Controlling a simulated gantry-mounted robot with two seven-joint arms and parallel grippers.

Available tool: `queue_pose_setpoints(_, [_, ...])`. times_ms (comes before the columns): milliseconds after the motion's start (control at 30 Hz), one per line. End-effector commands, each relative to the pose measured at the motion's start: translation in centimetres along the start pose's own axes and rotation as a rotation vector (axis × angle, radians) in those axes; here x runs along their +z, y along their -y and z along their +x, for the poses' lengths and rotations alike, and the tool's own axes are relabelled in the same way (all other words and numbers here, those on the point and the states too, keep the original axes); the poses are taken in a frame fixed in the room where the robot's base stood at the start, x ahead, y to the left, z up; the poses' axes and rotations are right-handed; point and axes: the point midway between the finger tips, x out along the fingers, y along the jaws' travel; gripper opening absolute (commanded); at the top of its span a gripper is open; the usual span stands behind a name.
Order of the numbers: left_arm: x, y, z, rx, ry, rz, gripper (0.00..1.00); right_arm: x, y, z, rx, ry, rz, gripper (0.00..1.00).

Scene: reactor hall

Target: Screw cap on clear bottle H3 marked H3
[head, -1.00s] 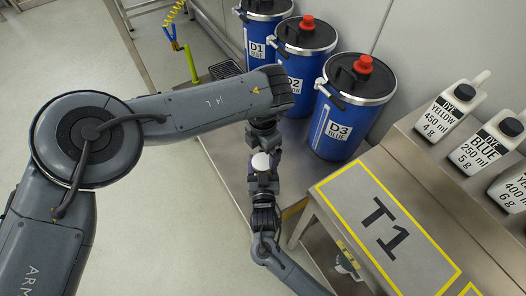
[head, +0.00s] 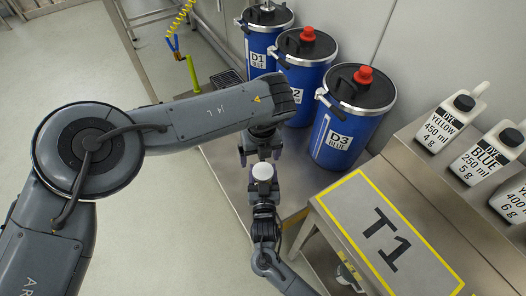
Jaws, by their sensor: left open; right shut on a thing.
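A round white cap (head: 263,171) faces up between the fingers of my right gripper (head: 263,186), which comes in from below. My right gripper is shut on what seems to be the bottle under this cap. The bottle's body and any H3 mark are hidden by the cap and the fingers. My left gripper (head: 261,155) is open and empty, with its fingers spread, just beyond the cap in the picture. A small gap shows between its fingertips and the cap. I cannot tell whether the cap is fully tight.
Blue drums D1 (head: 257,60), D2 (head: 296,96) and D3 (head: 338,138) stand behind the grippers. A table marked T1 (head: 345,190) is at the right. White dye bottles (head: 445,125) stand on a ledge at far right. Open floor lies at left.

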Motion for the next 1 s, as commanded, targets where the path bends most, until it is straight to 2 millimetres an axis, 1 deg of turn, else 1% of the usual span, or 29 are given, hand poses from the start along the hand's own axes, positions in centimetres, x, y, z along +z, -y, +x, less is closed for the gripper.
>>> queue_pose_setpoints(100, [0.3, -0.1, -0.4, 0.004, 0.012, -0.274, 0.9, 0.0, 0.0, 0.0, 0.0, 0.0, 0.0, 0.0])
queue_pose_setpoints(700, [0.5, -0.3, -2.2, -0.013, 0.035, -1.687, 0.9, 0.0, 0.0, 0.0, 0.0, 0.001, 0.0, 0.0])
queue_pose_setpoints(900, [0.3, -0.2, -2.8, -0.011, 0.024, -2.043, 0.9, 0.0, 0.0, 0.0, 0.0, 0.001, 0.0, 0.0])
queue_pose_setpoints(1000, [0.1, -0.2, -3.0, -0.004, 0.012, -2.171, 0.9, 0.0, 0.0, 0.0, 0.0, 0.001, 0.0, 0.0])
